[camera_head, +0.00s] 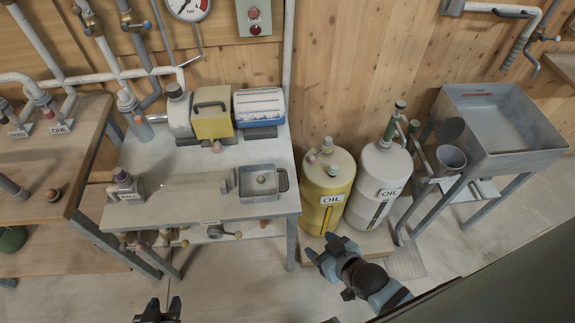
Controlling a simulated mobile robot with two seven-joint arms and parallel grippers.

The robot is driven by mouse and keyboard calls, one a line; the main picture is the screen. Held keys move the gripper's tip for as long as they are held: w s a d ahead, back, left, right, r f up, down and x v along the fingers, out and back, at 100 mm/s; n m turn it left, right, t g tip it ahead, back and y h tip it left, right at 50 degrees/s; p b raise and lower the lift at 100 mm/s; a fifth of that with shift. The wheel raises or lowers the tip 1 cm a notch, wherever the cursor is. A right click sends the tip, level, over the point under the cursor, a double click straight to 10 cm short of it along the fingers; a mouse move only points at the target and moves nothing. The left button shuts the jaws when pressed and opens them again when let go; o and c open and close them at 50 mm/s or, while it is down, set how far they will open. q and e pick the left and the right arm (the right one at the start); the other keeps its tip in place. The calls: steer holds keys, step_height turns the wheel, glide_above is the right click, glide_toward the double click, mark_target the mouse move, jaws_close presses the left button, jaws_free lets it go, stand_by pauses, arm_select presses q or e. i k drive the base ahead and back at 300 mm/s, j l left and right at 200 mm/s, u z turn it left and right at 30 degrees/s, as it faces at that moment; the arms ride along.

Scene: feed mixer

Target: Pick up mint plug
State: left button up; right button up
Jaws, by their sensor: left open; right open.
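I cannot pick out a clearly mint-coloured plug in the head view. Several small plug-like parts (215,231) lie on the lower shelf of the white bench, too small to tell their colours. A pinkish-brown knob-like piece (52,194) lies on the wooden bench at the left. My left gripper (158,309) is open and empty at the bottom edge, in front of the white bench. My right gripper (328,256) is open and empty, near the foot of the yellow cylinder.
A metal sink (500,120) is farther right.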

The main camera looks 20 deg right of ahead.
mark_target(333, 171)
steer(key=k+l+z, duration=0.1)
steer(key=z, duration=0.9)
